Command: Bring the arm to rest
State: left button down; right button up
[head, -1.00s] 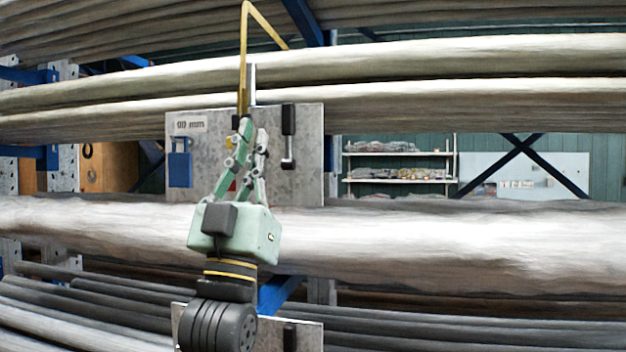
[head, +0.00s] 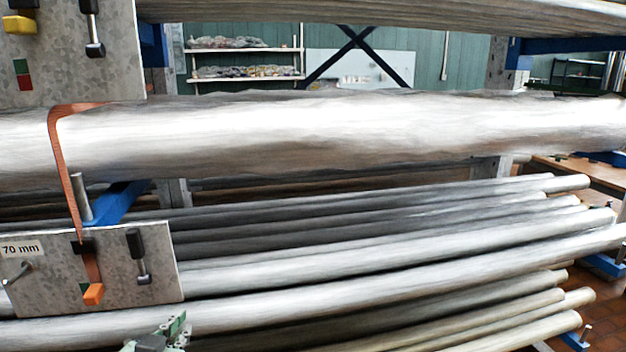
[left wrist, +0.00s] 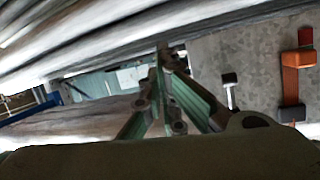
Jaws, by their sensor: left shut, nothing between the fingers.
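My left gripper (head: 176,324) shows only in part at the bottom edge of the head view, in front of the lower pipes. In the left wrist view its green fingers (left wrist: 162,52) are shut together with nothing between them. They point past a grey metal plate (left wrist: 207,62), which stands to their right. The rest of the left arm is out of the head view. My right gripper is in neither view.
A lower plate (head: 118,284) marked "70 mm" has an orange strap (head: 66,180) with an orange handle (head: 93,294) and a black-handled lever (head: 137,258). Another plate (head: 70,75) is at upper left. A thick pipe (head: 330,130) and several thinner pipes (head: 400,240) cross the rack.

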pick_arm(q)
jog(key=s+d+f+g, duration=0.2)
jog(key=s+f+g, duration=0.3)
jog(key=s+f, duration=0.7)
jog(key=s+d+f+g, duration=0.2)
jog(key=s+f+g, duration=0.4)
jog(key=s+f, duration=0.65)
jog(key=s+f+m+g, duration=0.1)
jog(key=s+f, duration=0.2)
jog(key=f, duration=1)
jog(key=s+f, duration=0.2)
jog(key=f, duration=1.2)
jog(key=s+a+f+g, duration=0.1)
jog(key=s+a+f, duration=0.2)
jog(key=s+f, duration=1.1)
jog(key=shift+s+h, duration=0.3)
jog(key=shift+s, duration=0.8)
jog(key=shift+a, duration=0.1)
